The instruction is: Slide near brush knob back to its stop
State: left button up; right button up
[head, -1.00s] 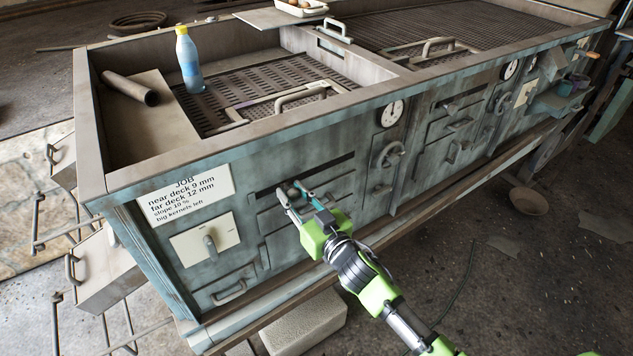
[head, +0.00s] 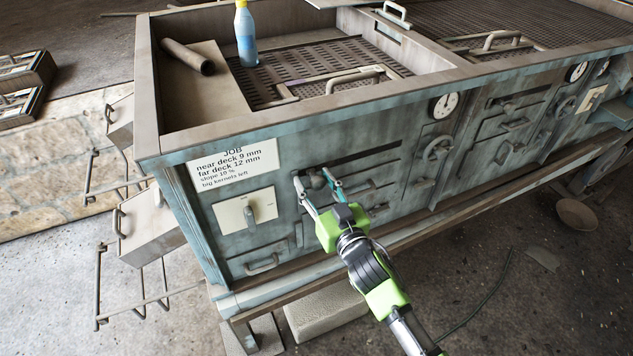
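The near brush knob (head: 316,182) is a small dark round knob at the left part of a dark horizontal slot (head: 375,156) in the front panel of the teal machine. My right gripper (head: 313,178) is in front of the slot, its two fingers apart. One finger is to the left of the knob and one to the right, with gaps visible beside it. Part of the knob's mount and the panel below it is hidden behind my gripper. My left gripper is not in view.
A JOB sign (head: 234,163) and a pale switch plate (head: 229,211) are left of the slot. A gauge (head: 444,105) and a handwheel (head: 438,148) are to the right. A blue bottle (head: 246,42) stands on the deck above. Drawer handles stick out below.

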jog(key=shift+d, duration=0.15)
jog(key=v, duration=1.2)
jog(key=s+d+f+g+h, duration=0.1)
jog(key=s+d+f+g, duration=0.25)
jog(key=f, duration=0.95)
jog(key=s+d+f+m+g+h, duration=0.15)
jog(key=s+f, duration=0.25)
jog(key=f, duration=0.8)
jog(key=s+d+f+n+g+h, duration=0.1)
jog(key=s+d+f+g+h, duration=0.2)
jog(key=f, duration=1)
jog(key=s+d+f+g, duration=0.2)
jog(key=s+f, duration=0.4)
jog(key=s, duration=0.5)
jog(key=s+d+f+g, duration=0.3)
jog(key=s+f, duration=0.3)
jog(key=s, duration=0.5)
jog(key=s+d+f+m+g, duration=0.1)
jog(key=s+d+f+g, duration=0.1)
jog(key=s+f, duration=0.4)
jog(key=s+g, duration=0.1)
jog(key=s, duration=0.4)
jog(key=shift+d+h, duration=0.2)
jog(key=shift+h, duration=0.15)
